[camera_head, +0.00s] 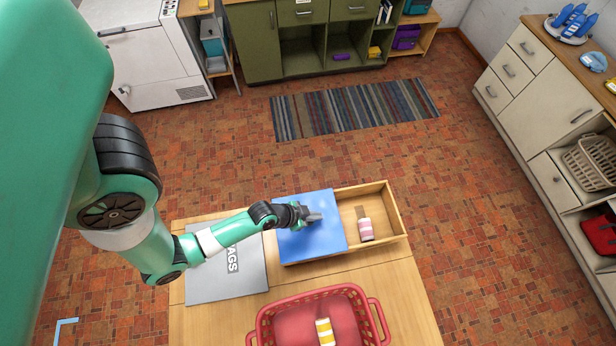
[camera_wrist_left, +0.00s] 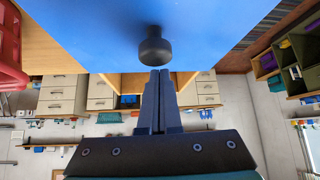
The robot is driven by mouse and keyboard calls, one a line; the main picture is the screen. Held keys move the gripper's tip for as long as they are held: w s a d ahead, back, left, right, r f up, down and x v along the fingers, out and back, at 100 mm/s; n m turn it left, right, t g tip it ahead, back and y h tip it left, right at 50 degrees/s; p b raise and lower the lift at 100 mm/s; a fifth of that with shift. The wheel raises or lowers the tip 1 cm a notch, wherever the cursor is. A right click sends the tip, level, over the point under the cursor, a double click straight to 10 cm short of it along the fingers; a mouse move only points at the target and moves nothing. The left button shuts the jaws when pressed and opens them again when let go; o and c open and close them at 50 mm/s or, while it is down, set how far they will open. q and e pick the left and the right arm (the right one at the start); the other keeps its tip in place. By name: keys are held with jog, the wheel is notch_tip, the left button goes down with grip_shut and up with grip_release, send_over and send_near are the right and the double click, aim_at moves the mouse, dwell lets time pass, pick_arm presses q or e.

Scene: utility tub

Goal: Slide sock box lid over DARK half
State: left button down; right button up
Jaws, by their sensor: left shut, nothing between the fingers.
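The wooden sock box (camera_head: 397,213) sits on the table. Its blue lid (camera_head: 318,240) covers the left half; the right half is open and holds a pink-and-white striped roll (camera_head: 365,229). Nothing visible marks which half is the dark one. My left gripper (camera_head: 314,216) is over the lid with its fingers shut and empty. In the left wrist view, the shut fingertips (camera_wrist_left: 160,73) are close to a dark round knob (camera_wrist_left: 154,46) on the blue lid (camera_wrist_left: 90,30). I cannot tell whether they touch it. My right gripper is not in view.
A grey board with "TAGS" lettering (camera_head: 226,278) lies left of the box, under my left arm. A red basket (camera_head: 264,328) with a yellow-and-white striped roll (camera_head: 325,331) stands in front of the box. Bare wooden table (camera_head: 400,290) shows at the front right.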

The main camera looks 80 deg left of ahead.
pick_arm(q)
jog(key=shift+w+a+r, duration=0.15)
jog(key=shift+w+r, duration=0.05)
jog(key=shift+w, duration=0.35)
jog(key=shift+w+a+r, duration=0.1)
jog(key=shift+w+r, duration=0.1)
jog(key=shift+w, duration=0.3)
jog(key=shift+s+r+p, duration=0.1)
jog(key=shift+r+p, duration=0.2)
jog(key=shift+r, duration=0.4)
jog(key=v, duration=0.8)
jog(key=shift+s, duration=0.4)
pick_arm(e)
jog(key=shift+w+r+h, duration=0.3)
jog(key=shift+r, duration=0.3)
pick_arm(q)
jog(key=shift+d, duration=0.1)
